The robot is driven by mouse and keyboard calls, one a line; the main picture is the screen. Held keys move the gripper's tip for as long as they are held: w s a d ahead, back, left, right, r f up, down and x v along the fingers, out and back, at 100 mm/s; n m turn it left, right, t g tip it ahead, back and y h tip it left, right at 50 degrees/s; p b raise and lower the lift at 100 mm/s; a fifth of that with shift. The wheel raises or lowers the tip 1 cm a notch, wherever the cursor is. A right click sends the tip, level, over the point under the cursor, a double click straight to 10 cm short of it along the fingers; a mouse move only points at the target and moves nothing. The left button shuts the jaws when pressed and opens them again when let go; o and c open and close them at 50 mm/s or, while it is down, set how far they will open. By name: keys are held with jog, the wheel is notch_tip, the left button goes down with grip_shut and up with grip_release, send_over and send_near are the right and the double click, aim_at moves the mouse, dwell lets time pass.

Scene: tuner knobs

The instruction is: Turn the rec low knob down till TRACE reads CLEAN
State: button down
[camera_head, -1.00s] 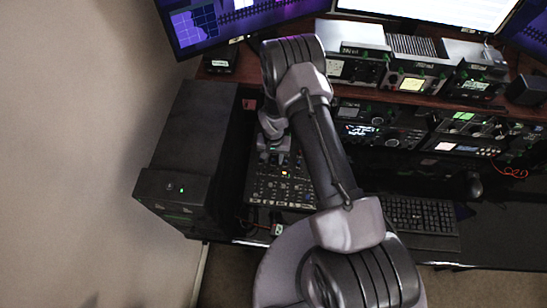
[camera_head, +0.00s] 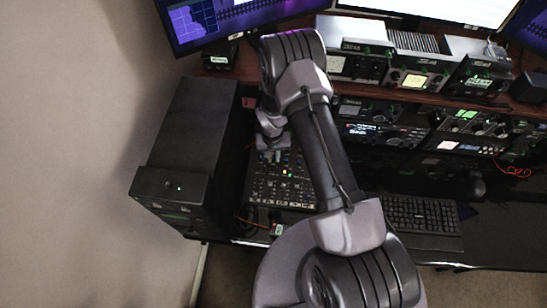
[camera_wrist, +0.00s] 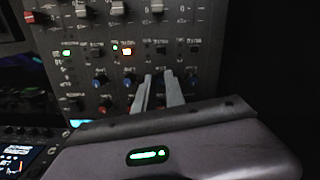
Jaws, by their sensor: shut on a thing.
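The mixer panel (camera_head: 285,185), dense with small knobs, lies under my arm in the head view. In the wrist view the same kind of panel (camera_wrist: 80,40) shows rows of blue and red knobs. My gripper (camera_wrist: 158,76) reaches the panel in a row of blue knobs, its two pale fingers close together. It is shut on a knob, which the fingers mostly hide. Its label cannot be read. Blue knobs stand on the left (camera_wrist: 99,80) and right (camera_wrist: 193,81) of the fingers. In the head view my arm hides the fingertips. I cannot make out a TRACE readout.
A black computer tower (camera_head: 180,150) stands left of the panel. A keyboard (camera_head: 422,214) lies to the right. Radio units (camera_head: 358,66) stand on the wooden shelf behind, under monitors (camera_head: 205,20).

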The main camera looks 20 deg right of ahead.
jog(key=n+b, duration=0.1)
jog(key=n, duration=0.2)
jog(key=shift+b, duration=0.4)
jog(key=shift+a+n+h+b, duration=0.1)
jog(key=shift+n+h+b, duration=0.35)
jog(key=shift+n, duration=1.15)
jog(key=c, duration=1.4)
grip_release()
jog(key=r+p, duration=0.1)
jog(key=r, duration=0.4)
jog(key=a+r, duration=0.1)
jog(key=r, duration=0.5)
jog(key=r+p, duration=0.1)
jog(key=r, duration=0.5)
jog(key=shift+a+r+p, duration=0.15)
jog(key=shift+r+p, duration=0.1)
jog(key=shift+p, duration=0.1)
